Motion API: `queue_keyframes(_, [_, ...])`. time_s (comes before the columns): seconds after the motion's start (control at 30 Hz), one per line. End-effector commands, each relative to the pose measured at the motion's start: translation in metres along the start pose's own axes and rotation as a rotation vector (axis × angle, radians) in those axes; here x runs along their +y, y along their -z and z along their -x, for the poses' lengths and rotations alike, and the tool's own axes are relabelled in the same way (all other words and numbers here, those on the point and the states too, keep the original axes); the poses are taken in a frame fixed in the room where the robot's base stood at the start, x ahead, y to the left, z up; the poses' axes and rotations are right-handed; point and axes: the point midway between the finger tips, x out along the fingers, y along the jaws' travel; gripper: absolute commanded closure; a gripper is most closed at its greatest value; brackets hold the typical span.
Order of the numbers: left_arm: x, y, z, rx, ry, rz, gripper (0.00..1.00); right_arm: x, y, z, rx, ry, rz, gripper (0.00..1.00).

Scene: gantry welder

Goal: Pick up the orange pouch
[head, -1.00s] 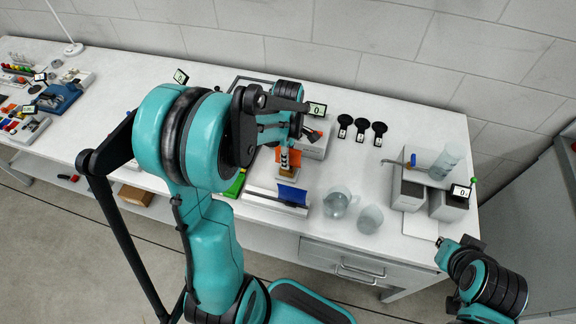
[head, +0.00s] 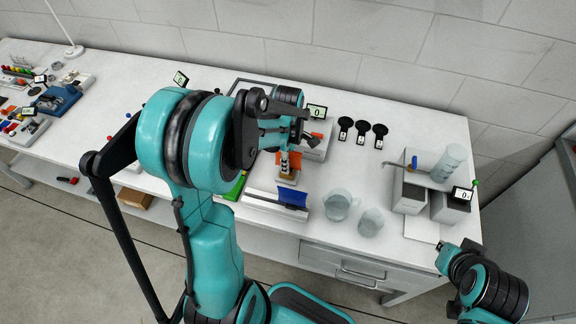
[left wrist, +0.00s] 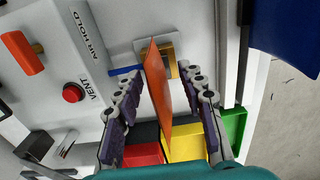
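The orange pouch (left wrist: 158,95) stands nearly edge-on to the camera in the left wrist view, like a thin upright sheet. In the head view the pouch (head: 281,157) shows as an orange patch at a small stand, partly hidden by my left arm. My left gripper (left wrist: 164,76) is open, with one purple-padded finger on each side of the pouch and visible gaps to it. In the head view my left gripper (head: 296,134) is above the bench at the stand. My right gripper (head: 443,246) is at the bench's front right; its fingers are too small to read.
Red, yellow and green bins (left wrist: 184,145) lie below the pouch in the left wrist view. A panel with a red VENT button (left wrist: 73,93) is at left. Glass beakers (head: 338,206), a blue-faced tray (head: 292,197) and grey blocks (head: 410,190) stand on the bench.

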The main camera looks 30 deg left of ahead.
Motion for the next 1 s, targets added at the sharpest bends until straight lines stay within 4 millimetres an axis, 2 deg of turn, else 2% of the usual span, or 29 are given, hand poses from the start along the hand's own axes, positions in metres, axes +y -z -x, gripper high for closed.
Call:
queue_keyframes(0.07, [0.000, 0.000, 0.000, 0.000, 0.000, 0.000, 0.63, 0.000, 0.000, 0.000, 0.000, 0.000, 0.000, 1.00])
queue_keyframes(0.2, [0.000, 0.000, 0.000, 0.000, 0.000, 0.000, 1.00, 0.000, 0.000, 0.000, 0.000, 0.000, 0.000, 1.00])
queue_keyframes(0.57, [0.000, 0.000, 0.000, 0.000, 0.000, 0.000, 1.00, 0.000, 0.000, 0.000, 0.000, 0.000, 0.000, 1.00])
queue_keyframes(0.73, [0.000, 0.000, 0.007, 0.000, 0.000, 0.000, 1.00, 0.000, 0.004, 0.006, 0.000, 0.000, 0.000, 1.00])
queue_keyframes(0.87, [0.000, 0.000, 0.025, 0.000, 0.000, 0.000, 1.00, 0.000, 0.008, 0.012, 0.000, 0.000, 0.000, 1.00])
queue_keyframes(1.0, [-0.001, -0.001, 0.053, 0.001, 0.001, -0.001, 1.00, 0.000, 0.015, 0.021, 0.000, 0.000, 0.000, 1.00])
